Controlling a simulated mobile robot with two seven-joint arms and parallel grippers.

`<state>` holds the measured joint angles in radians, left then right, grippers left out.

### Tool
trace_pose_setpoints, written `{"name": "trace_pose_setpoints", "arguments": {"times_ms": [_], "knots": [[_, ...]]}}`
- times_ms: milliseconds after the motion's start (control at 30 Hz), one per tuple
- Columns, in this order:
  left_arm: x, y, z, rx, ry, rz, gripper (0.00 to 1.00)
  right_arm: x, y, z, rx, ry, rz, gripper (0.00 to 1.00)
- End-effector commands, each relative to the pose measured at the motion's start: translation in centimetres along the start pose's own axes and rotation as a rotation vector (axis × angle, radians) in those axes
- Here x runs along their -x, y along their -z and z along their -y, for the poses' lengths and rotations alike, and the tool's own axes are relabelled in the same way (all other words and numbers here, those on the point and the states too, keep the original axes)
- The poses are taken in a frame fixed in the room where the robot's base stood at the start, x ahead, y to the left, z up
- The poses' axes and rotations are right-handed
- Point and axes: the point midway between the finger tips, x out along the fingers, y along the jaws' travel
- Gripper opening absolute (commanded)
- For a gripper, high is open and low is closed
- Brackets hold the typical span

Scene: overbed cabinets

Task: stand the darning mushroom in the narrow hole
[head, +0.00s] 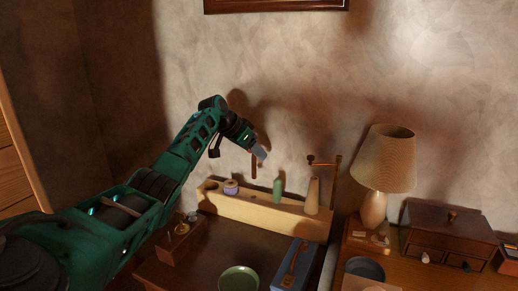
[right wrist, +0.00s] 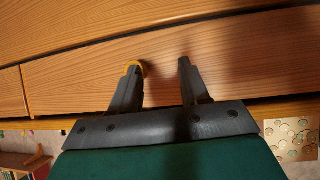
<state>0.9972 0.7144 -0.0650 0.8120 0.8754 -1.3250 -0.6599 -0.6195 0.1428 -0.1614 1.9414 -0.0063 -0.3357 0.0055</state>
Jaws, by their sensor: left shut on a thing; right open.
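My left gripper (head: 259,151) is shut on the darning mushroom (head: 253,168), which shows as a slim brown wooden piece hanging about upright below the fingers. Its cap cannot be made out. It is above a long pale wooden block (head: 255,209) against the wall and looks clear of it. The block has a dark hole (head: 211,185) at its left end. A purple-topped item (head: 231,187), a green bottle (head: 277,189) and a pale cone (head: 312,196) stand along it; whether another hole is free I cannot tell. My right gripper (right wrist: 160,65) is open and empty.
In front are a green bowl (head: 239,279), a blue case (head: 296,266) and a small wooden box (head: 183,241). A lamp (head: 386,160) and a small drawer chest (head: 443,236) stand at right. Wooden drawer fronts (right wrist: 230,65) lie close before my right gripper.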

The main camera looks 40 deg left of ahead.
Motion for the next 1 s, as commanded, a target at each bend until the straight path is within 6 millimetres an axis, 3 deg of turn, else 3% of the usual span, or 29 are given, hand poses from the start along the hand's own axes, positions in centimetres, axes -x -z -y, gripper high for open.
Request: {"name": "trace_pose_setpoints", "arguments": {"times_ms": [267,500,1000], "knots": [[0.1,0.1,0.0,0.001,-0.001,-0.001,0.25,0.3,-0.4,0.1,-0.001,0.002,0.01,0.45],[0.4,0.2,0.0,0.002,-0.01,0.002,0.25,0.9,0.6,0.1,-0.001,0.003,0.01,0.45],[-3.5,-3.1,0.0,0.002,-0.01,0.001,0.25,-0.6,-1.4,0.3,-0.003,0.006,0.017,0.45]]}}
